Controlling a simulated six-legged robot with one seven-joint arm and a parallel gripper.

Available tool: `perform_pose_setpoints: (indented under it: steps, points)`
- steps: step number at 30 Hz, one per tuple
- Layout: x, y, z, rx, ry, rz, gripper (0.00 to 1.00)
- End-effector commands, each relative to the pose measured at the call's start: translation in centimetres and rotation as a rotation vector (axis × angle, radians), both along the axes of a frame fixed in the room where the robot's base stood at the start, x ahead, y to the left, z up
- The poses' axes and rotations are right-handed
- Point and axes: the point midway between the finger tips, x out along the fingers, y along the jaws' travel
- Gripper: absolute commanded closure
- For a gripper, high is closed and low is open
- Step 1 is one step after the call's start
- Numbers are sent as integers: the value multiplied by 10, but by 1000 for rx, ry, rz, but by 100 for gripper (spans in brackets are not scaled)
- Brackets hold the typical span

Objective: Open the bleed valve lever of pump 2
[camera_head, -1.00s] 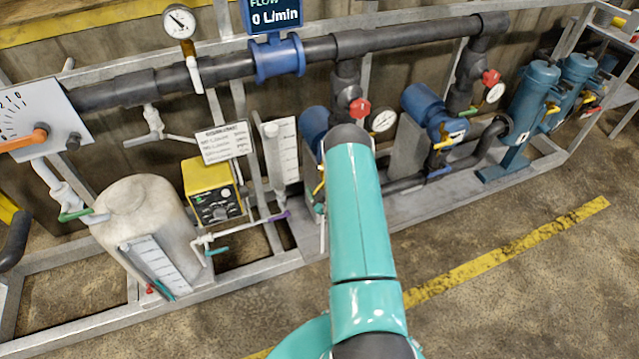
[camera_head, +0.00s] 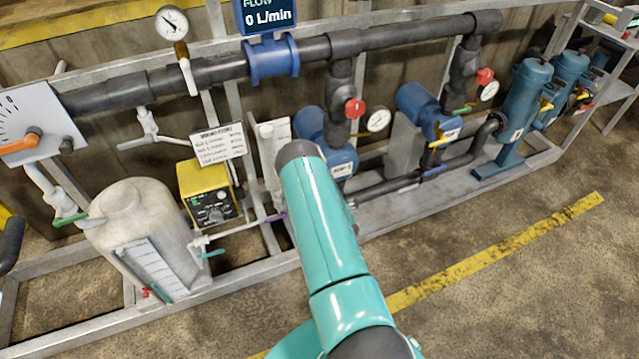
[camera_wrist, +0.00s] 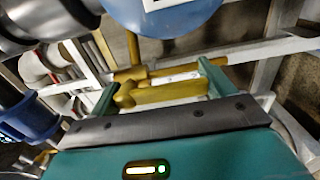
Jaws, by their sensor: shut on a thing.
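In the wrist view, my gripper (camera_wrist: 160,82) has its two teal fingers on either side of a yellow lever (camera_wrist: 165,92) and is shut on it. The lever lies across the jaws beside a brass-yellow fitting (camera_wrist: 128,74). The rounded blue underside of a pump (camera_wrist: 170,18) with a white label fills the top of that view. In the head view, the blue pump with a white label, seemingly pump 2 (camera_head: 341,160), stands just right of my teal arm. My arm hides the gripper and the lever there.
Left of my arm stand a yellow control box (camera_head: 207,192) and a pale tank (camera_head: 135,215). Another blue pump (camera_head: 425,112) is to the right. The dark pipe (camera_head: 390,38) runs above. The flow display (camera_head: 268,16) reads 0 L/min. The floor (camera_head: 520,290) in front is clear.

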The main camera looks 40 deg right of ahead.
Motion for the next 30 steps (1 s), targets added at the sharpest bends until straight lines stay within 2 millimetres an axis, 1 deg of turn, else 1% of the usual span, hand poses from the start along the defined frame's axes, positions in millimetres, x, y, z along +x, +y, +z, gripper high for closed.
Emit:
perform_pose_setpoints:
  steps: [15,16,18,26,30]
  points:
    - [-2,-3,0,-22,8,-6,59]
    - [-2,-3,0,-22,8,-6,12]
    - [-2,-3,0,-21,8,-5,0]
    - [-2,-1,0,-19,7,-3,0]
    - [-14,2,-1,-17,8,-3,0]
